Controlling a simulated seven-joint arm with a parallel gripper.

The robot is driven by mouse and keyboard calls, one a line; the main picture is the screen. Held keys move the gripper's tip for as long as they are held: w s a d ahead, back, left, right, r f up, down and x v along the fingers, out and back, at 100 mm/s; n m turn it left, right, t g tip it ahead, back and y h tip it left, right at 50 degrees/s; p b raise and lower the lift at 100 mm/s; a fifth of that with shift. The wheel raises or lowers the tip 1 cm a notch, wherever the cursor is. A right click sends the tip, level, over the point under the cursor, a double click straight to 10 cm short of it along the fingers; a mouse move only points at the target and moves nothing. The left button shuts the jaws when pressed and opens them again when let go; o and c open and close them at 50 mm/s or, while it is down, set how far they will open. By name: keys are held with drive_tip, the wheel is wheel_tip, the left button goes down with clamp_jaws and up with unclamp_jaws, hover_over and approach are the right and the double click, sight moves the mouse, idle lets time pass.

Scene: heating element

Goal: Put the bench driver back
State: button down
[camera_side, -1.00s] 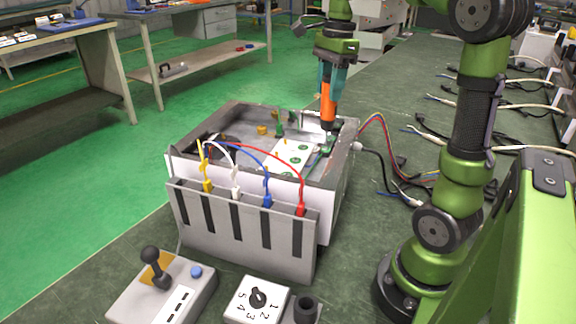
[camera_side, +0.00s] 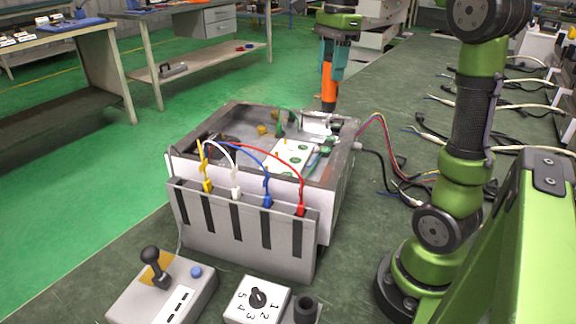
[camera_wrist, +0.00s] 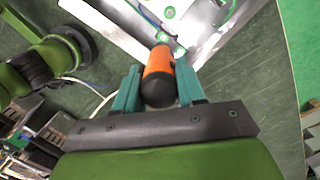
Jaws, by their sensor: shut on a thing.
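The bench driver (camera_side: 329,84) has an orange and black handle and points downward. My gripper (camera_side: 331,62) is shut on it, above and beyond the far right corner of the open grey box. In the wrist view the driver (camera_wrist: 159,74) sits between the teal fingers of my gripper (camera_wrist: 158,88). Its shaft is hard to make out. A dark round holder (camera_side: 306,309) stands at the front edge, beside the white dial box (camera_side: 256,300); it looks empty from this side.
The open grey box (camera_side: 330,205) holds a white board with green parts. A rack (camera_side: 250,240) with yellow, white, blue and red leads stands at its front. A joystick box (camera_side: 165,288) is front left. Loose cables (camera_side: 400,160) lie to the right.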

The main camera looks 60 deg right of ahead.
sight(330, 55)
drive_tip(key=r, duration=0.4)
drive_tip(key=shift+a+r, duration=0.2)
drive_tip(key=shift+a, duration=0.1)
drive_tip(key=a+n, duration=0.5)
drive_tip(key=a, duration=0.7)
drive_tip(key=s+a+n+g, duration=0.1)
drive_tip(key=s+a+n, duration=0.6)
drive_tip(key=a, duration=0.3)
drive_tip(key=s+a+n+g, duration=0.1)
drive_tip(key=s+a+n, duration=0.55)
drive_tip(key=a, duration=0.35)
wheel_tip(330, 55, down, 24)
drive_tip(key=shift+s+f+h, duration=0.25)
drive_tip(key=shift+s+h, duration=0.15)
drive_tip(key=shift+s, duration=0.05)
drive_tip(key=shift+f+m, duration=0.1)
drive_tip(key=shift+m, duration=0.15)
